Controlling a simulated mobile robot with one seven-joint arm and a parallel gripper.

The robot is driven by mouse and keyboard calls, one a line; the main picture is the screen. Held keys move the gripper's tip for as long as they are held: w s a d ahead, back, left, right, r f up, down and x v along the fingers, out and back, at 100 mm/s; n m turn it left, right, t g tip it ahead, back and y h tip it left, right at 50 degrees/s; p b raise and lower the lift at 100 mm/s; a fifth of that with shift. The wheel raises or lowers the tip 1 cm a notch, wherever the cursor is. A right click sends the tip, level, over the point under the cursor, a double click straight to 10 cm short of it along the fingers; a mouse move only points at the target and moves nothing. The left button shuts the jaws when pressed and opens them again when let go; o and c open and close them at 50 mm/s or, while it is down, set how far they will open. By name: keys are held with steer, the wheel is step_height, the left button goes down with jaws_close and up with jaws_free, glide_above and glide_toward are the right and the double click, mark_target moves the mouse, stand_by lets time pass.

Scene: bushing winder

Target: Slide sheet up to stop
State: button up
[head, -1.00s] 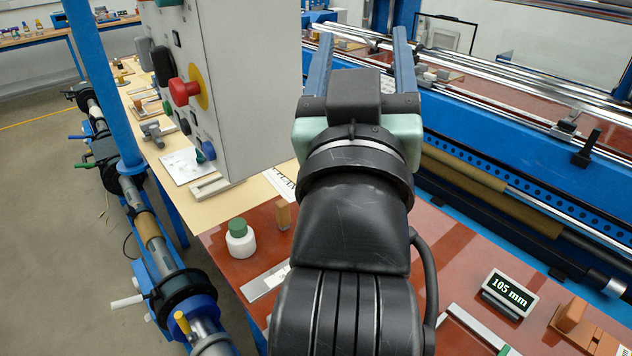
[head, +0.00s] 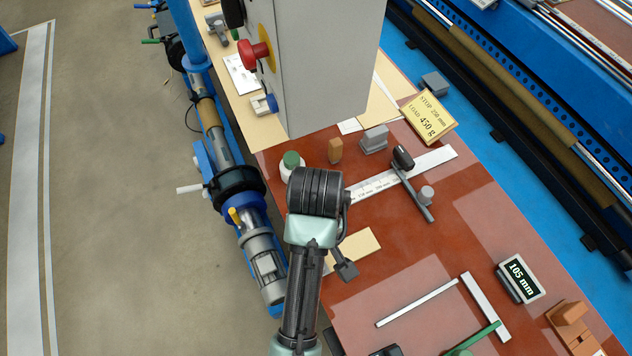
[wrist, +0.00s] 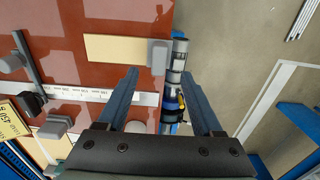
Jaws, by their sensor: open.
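A dark crossbar stop (head: 418,197) with a black knob lies across the white ruler (head: 440,160). In the wrist view a gap separates the sheet from the crossbar (wrist: 25,55). My gripper (wrist: 160,74) is open and empty, its blue fingers apart near the block and table edge.
A sign (head: 428,117) reads "STOP 250 mm, LOAD 450 g". A display (head: 520,277) reads 105 mm. A green-capped bottle (head: 291,163) and wooden block (head: 335,150) stand beyond my arm.

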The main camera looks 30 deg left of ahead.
mark_target(350, 252)
step_height(350, 252, down, 10)
steer(key=shift+f+p, duration=0.2)
steer(key=shift+p, duration=1.05)
jaws_close()
steer(key=shift+w+d+b, duration=0.35)
steer(key=shift+w+d, duration=0.8)
steer(key=shift+w, duration=0.35)
steer(key=shift+w+d+b, duration=0.3)
steer(key=shift+w+d, duration=0.85)
steer(key=shift+w, duration=0.3)
steer(key=shift+w+d, duration=0.3)
steer(key=shift+w, duration=0.1)
